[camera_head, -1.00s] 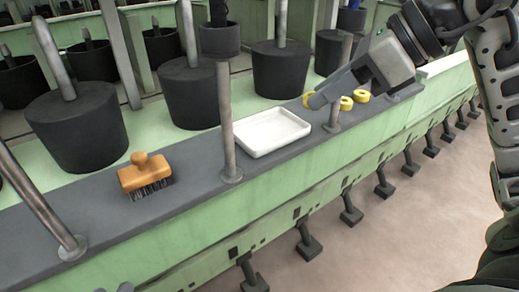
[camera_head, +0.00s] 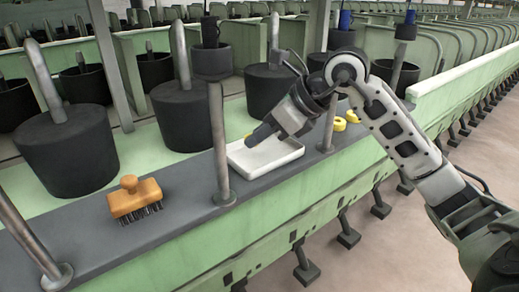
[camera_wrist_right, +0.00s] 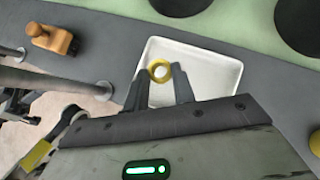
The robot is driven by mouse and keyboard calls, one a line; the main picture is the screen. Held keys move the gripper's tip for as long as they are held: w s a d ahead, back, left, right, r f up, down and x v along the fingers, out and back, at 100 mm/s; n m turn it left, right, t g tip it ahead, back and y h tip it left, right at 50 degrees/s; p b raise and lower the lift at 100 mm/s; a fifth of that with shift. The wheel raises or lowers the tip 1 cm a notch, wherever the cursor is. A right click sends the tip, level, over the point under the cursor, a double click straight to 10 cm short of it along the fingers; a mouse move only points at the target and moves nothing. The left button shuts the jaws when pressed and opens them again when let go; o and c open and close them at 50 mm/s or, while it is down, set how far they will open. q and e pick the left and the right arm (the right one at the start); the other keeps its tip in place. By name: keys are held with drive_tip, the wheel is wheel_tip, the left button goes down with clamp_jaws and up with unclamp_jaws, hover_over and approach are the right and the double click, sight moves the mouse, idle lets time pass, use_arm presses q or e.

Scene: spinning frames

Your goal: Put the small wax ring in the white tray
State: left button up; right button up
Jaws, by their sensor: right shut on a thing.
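The small yellow wax ring (camera_wrist_right: 152,68) is between the fingertips of my right gripper (camera_wrist_right: 160,80), which is shut on it. In the head view my right gripper (camera_head: 254,137) points down and left over the white tray (camera_head: 284,158), with a bit of yellow at its tip. In the wrist view the ring appears over the left part of the white tray (camera_wrist_right: 215,75). The height of the ring above the tray floor is hard to tell. The tray looks empty otherwise. My left gripper is not in view.
More yellow rings (camera_head: 339,124) lie on the grey ledge right of the tray. A wooden brush (camera_head: 135,199) lies to the left. Upright metal posts (camera_head: 219,150) stand on either side of the tray. Dark buckets (camera_head: 180,115) stand behind the ledge.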

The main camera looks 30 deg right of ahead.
sight(247, 158)
drive_tip(key=f, duration=0.1)
drive_tip(key=f+b, duration=0.2)
drive_tip(key=f, duration=0.1)
drive_tip(key=shift+w, duration=0.25)
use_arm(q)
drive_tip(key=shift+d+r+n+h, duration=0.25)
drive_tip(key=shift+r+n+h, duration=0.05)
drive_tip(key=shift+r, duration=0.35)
use_arm(e)
drive_tip(key=shift+r, duration=0.15)
drive_tip(key=shift+f, duration=0.3)
drive_tip(key=o, duration=0.9)
drive_tip(key=shift+r, duration=0.1)
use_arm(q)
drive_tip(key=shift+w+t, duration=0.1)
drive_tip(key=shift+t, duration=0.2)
